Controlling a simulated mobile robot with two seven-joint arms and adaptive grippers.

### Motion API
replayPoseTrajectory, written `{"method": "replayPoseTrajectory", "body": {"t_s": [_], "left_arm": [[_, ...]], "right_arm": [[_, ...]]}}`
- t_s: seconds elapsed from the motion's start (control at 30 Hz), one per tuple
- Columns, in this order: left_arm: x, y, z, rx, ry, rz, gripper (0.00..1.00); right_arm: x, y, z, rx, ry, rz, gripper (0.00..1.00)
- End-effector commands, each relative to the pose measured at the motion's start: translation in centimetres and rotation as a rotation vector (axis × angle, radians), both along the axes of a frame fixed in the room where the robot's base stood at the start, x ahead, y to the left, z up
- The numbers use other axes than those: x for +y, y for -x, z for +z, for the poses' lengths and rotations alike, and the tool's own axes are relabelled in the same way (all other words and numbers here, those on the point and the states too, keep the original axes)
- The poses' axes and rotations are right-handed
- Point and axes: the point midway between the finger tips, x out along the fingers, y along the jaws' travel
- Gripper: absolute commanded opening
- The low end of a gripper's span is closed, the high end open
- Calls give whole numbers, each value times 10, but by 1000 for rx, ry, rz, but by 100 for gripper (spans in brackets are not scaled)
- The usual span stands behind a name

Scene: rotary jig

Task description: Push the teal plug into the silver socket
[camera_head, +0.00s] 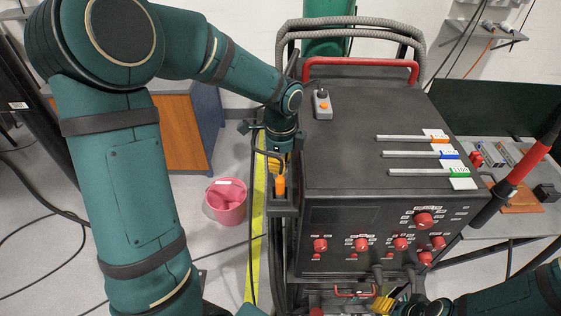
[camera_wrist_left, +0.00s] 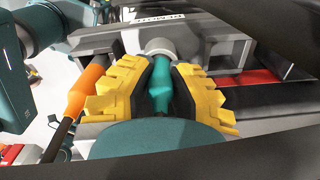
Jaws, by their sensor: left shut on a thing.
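In the left wrist view the teal plug (camera_wrist_left: 161,86) sits between the yellow fingers of my left gripper (camera_wrist_left: 160,90), which is shut on it. The plug's far end lines up with the silver socket (camera_wrist_left: 158,48) and appears to meet it; how deep it sits I cannot tell. In the head view my left gripper (camera_head: 277,160) is at the left side of the dark machine, where the teal plug and the socket are hidden. My right gripper (camera_head: 384,303) shows yellow fingers at the bottom edge, low in front of the machine; its opening is unclear.
An orange plug (camera_wrist_left: 86,92) on a dark cable stands left of the gripper; it also shows in the head view (camera_head: 280,186). A pink bucket (camera_head: 226,203) stands on the floor to the left.

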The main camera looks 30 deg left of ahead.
Motion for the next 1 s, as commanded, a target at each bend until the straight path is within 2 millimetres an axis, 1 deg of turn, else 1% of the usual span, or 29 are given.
{"method": "replayPoseTrajectory", "body": {"t_s": [0.13, 0.27, 0.3, 0.33, 0.37, 0.63, 0.77, 0.87, 1.0], "left_arm": [[0, 0, 0, 0, 0, 0, 0], [0, 0, -4, 0, 0, 0, 0], [0, 0, -3, 0, 0, 0, 32], [0, 0, -3, 0, 0, 0, 42], [0, 0, -3, 0, 0, 0, 43], [0, 0, -2, 0, 0, 0, 43], [0, -1, 6, -2, 0, 0, 43], [0, -1, 20, -4, 0, 1, 43], [0, -1, 49, -6, -1, 0, 43]], "right_arm": [[0, 0, 0, 0, 0, 0, 47], [0, 0, -2, 1, 0, 0, 47], [0, 1, -2, 1, 0, 0, 47], [0, 1, -1, 1, 0, 0, 47], [0, 1, -1, 1, 0, 0, 47], [0, 0, -1, 1, 0, 0, 47], [0, 0, 2, -1, 0, 0, 47], [0, -1, 5, -2, 0, -2, 47], [-1, -3, 11, -6, 2, -6, 47]]}}
